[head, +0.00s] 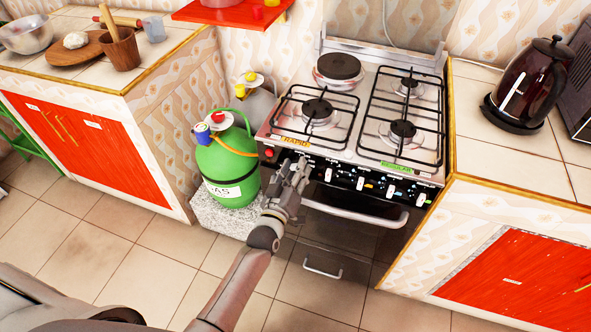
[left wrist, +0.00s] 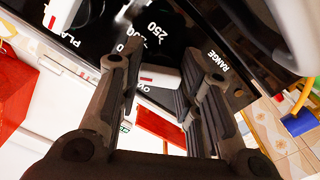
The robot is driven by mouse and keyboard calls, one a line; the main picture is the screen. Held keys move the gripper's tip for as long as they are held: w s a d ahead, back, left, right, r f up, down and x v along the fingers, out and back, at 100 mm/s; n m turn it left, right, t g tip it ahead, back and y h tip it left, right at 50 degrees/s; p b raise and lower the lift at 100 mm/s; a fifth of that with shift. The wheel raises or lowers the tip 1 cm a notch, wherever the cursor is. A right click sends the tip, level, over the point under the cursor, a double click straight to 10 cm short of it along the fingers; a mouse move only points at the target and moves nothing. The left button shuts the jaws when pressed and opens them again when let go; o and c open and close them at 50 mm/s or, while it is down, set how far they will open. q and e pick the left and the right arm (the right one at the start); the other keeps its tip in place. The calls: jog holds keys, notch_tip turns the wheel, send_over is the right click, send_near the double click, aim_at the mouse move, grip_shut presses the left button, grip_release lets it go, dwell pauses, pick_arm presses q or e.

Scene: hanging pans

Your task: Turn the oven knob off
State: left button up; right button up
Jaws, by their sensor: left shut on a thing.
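The stove (head: 345,150) has a black front panel with a row of white knobs. My left gripper (head: 296,170) is at the left part of this panel, in front of the oven door, and hides what it holds in the head view. In the left wrist view its two dark fingers (left wrist: 160,75) stand on either side of a white oven knob (left wrist: 162,78) with a red mark, shut on it. A printed "250" shows on the panel above the knob, and "RANGE" is to the right. The fingers partly cover the knob's dial, so its exact setting is unclear. My right gripper is not in view.
A green gas bottle (head: 228,165) stands left of my gripper. The oven door handle (head: 357,214) sticks out just below the panel. A kettle (head: 530,85) is on the right counter. The tiled floor in front is clear.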

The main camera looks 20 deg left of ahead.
pick_arm(q)
jog(key=n+b, duration=0.1)
jog(key=n, duration=1.1)
dwell(0.7)
jog(key=o, duration=1)
jog(key=shift+r, duration=0.1)
jog(key=s, duration=1.2)
jog(key=shift+a, duration=0.2)
